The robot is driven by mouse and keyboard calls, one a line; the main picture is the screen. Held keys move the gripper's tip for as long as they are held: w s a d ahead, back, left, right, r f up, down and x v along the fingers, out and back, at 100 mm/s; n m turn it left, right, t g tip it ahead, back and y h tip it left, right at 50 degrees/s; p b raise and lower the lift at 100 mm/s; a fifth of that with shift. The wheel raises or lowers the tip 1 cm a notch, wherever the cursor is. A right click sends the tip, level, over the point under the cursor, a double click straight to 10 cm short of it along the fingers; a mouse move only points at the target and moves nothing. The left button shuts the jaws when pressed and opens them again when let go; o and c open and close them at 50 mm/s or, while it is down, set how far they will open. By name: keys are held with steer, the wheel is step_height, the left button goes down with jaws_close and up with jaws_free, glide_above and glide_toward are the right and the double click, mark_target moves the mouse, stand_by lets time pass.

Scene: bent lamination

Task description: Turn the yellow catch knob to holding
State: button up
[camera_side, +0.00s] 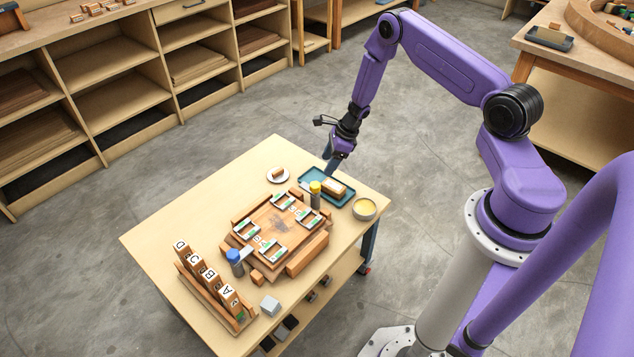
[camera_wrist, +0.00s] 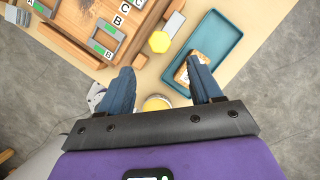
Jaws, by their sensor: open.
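The yellow catch knob (camera_side: 315,187) tops a grey post at the back right of the wooden fixture (camera_side: 265,222). In the wrist view the knob (camera_wrist: 159,41) is six-sided, with a grey bar (camera_wrist: 175,23) running from it toward the upper right. My gripper (camera_side: 331,170) hangs above the table's back right area, near the teal tray. In the wrist view my gripper (camera_wrist: 163,67) is open and empty. The knob lies just beyond the fingertips, apart from them. A blue knob (camera_side: 234,256) with a pale bar stands at the fixture's front left.
The teal tray (camera_side: 343,202) holds a pale block (camera_side: 334,187) and lies beside the yellow knob. A bowl of yellow stuff (camera_side: 365,208) stands right of it. The table's left (camera_side: 170,230) is clear.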

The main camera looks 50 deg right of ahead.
mark_target(315, 184)
steer(key=x, duration=1)
steer(key=c, duration=1.1)
